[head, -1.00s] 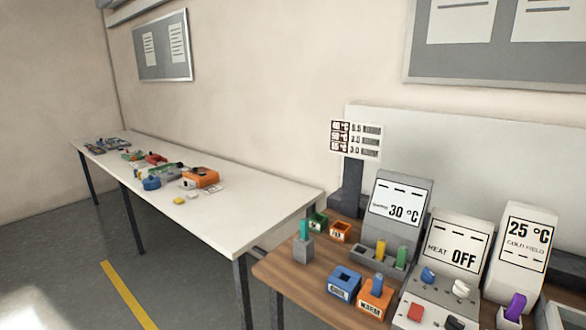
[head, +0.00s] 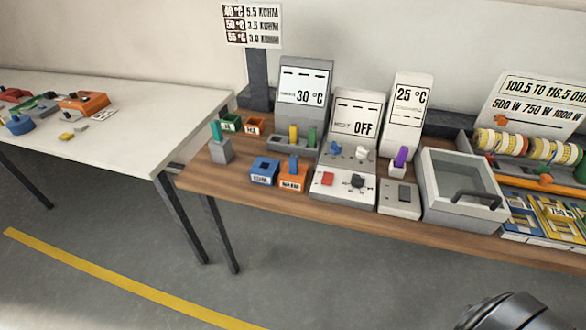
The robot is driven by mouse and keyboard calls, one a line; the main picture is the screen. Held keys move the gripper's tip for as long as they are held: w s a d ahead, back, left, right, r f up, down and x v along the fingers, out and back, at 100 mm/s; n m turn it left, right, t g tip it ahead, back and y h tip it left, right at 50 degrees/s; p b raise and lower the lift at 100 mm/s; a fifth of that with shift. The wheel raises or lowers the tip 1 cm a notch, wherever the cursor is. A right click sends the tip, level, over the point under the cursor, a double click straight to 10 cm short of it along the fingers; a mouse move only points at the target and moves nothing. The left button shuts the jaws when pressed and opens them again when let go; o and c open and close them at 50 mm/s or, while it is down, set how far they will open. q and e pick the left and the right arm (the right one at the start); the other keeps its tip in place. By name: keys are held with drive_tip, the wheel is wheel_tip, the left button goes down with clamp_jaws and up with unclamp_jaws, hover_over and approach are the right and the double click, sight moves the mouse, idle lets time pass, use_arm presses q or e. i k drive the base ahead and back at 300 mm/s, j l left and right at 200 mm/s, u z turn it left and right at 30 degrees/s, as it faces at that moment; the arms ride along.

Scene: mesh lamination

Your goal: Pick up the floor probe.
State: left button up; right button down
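No label marks the floor probe, so I cannot tell which piece it is. Several upright coloured pieces could be probes. A teal piece (head: 216,130) stands in a small grey block (head: 221,151) at the left end of the wooden bench. A yellow piece (head: 293,134) and a green piece (head: 312,137) stand in the base of the 30 °C display (head: 303,85). A purple piece (head: 401,156) stands in a small white holder (head: 397,170) before the 25 °C display (head: 409,105). Neither gripper is in view.
The wooden bench (head: 237,186) also holds a HEAT OFF panel (head: 355,118), blue (head: 263,172) and orange (head: 293,177) boxes, a grey lidded tray (head: 464,185) and coloured reels (head: 515,146). A white table (head: 140,125) stands left. Floor in front is clear.

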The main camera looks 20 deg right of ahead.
sight(294, 157)
drive_tip(key=i+j+z, duration=0.1)
drive_tip(key=z, duration=0.25)
drive_tip(key=j+z, duration=0.15)
drive_tip(key=z, duration=0.2)
